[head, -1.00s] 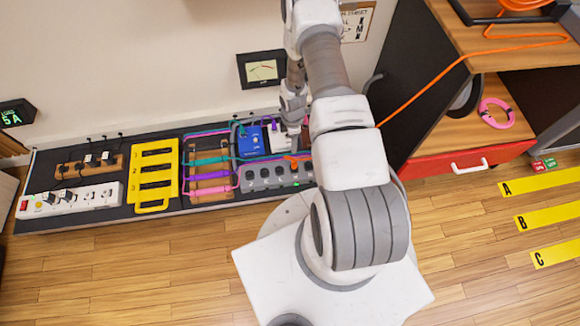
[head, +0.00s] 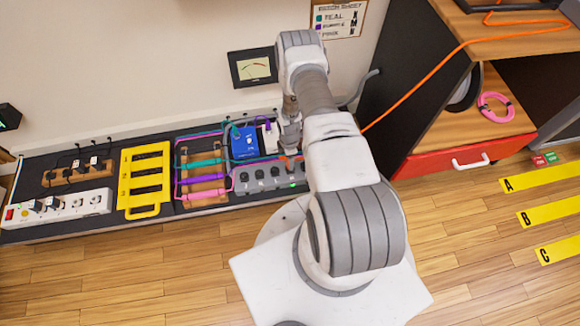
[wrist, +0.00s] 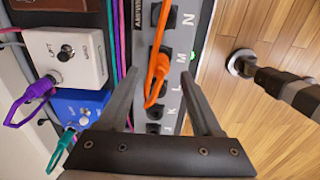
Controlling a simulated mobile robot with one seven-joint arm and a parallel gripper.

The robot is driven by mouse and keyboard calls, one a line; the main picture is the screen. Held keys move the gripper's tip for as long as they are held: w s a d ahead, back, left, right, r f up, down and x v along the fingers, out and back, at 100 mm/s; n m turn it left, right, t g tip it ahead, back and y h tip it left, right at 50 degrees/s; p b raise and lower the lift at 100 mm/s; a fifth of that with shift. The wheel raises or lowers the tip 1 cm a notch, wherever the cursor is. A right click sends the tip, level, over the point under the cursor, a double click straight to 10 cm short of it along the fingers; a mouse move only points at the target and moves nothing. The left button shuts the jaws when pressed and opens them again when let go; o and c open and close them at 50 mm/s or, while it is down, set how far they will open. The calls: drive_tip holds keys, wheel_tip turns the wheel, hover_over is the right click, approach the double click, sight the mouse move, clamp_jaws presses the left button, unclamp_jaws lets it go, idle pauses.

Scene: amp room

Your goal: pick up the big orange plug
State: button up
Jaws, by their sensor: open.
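The big orange plug (wrist: 157,66) sits in the grey socket strip near the letters L and M, with its orange cable looping beside it. In the head view the orange plug (head: 287,159) shows only as a small patch, partly hidden by my gripper. My gripper (wrist: 160,82) is open, with one finger on each side of the plug and gaps on both sides. In the head view my gripper (head: 289,148) is over the right end of the grey strip (head: 244,187). Whether the fingers are level with the plug is hard to tell.
Beside the strip are a white pedal box (wrist: 75,55) and a blue box (wrist: 78,107) with purple and teal plugs. Teal and magenta cables run close to one finger. A dark cabinet with a red drawer (head: 455,160) stands right.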

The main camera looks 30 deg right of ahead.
wheel_tip(320, 180, down, 3)
drive_tip(key=shift+d+f+b, duration=0.15)
drive_tip(key=shift+b, duration=0.25)
clamp_jaws()
